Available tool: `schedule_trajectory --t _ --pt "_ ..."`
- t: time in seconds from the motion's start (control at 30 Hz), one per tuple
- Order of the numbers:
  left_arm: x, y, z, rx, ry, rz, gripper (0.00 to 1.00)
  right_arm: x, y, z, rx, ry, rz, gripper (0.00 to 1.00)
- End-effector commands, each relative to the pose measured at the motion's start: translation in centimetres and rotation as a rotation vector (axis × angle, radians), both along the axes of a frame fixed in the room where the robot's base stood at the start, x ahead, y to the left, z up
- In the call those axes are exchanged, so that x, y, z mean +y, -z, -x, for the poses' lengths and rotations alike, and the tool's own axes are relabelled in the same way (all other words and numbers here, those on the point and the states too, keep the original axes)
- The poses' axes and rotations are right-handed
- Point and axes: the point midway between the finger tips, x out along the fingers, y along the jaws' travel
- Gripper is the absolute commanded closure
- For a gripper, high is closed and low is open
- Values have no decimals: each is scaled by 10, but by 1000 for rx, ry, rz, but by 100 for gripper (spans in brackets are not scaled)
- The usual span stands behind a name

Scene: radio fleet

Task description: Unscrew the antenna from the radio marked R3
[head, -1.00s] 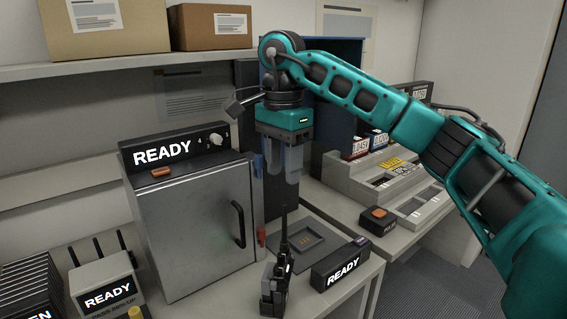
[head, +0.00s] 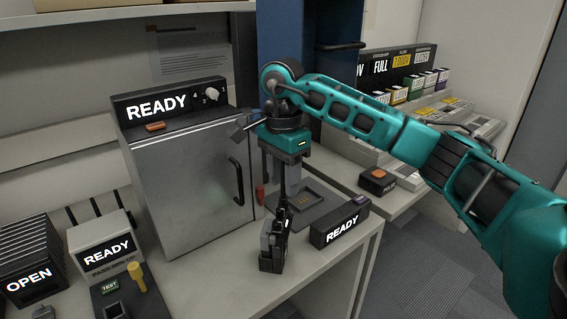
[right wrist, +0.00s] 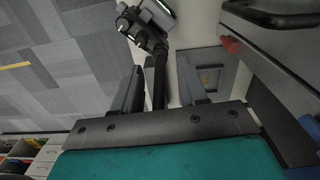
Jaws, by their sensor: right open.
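A black handheld radio (head: 272,248) stands upright on the bench in front of the cabinet; its marking is not legible. Its black antenna (head: 283,192) points up from the top. My right gripper (head: 285,182) is above the radio, pointing down, with its jaws open. In the right wrist view, the antenna (right wrist: 159,85) runs between the two spread fingers (right wrist: 160,84), closer to the left one, and the radio (right wrist: 146,18) shows beyond the fingertips. Whether a finger touches the antenna I cannot tell. My left gripper is not in view.
A metal cabinet (head: 190,185) marked READY stands left of the radio. A low READY box (head: 340,224) and a dark tray (head: 322,210) lie close on its right. A white READY unit (head: 104,246) and an OPEN rack (head: 28,262) stand at left.

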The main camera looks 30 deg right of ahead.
Motion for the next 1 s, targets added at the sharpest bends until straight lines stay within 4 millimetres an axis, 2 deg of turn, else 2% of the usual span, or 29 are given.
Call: schedule_trajectory --t 0.3,0.73,1.0 --pt "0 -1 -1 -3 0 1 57 0 2 0 0 0 1 58" --pt "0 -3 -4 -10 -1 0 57 0 2 0 0 0 0 99" --pt "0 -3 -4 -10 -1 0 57 0 2 0 0 -8 1 100"
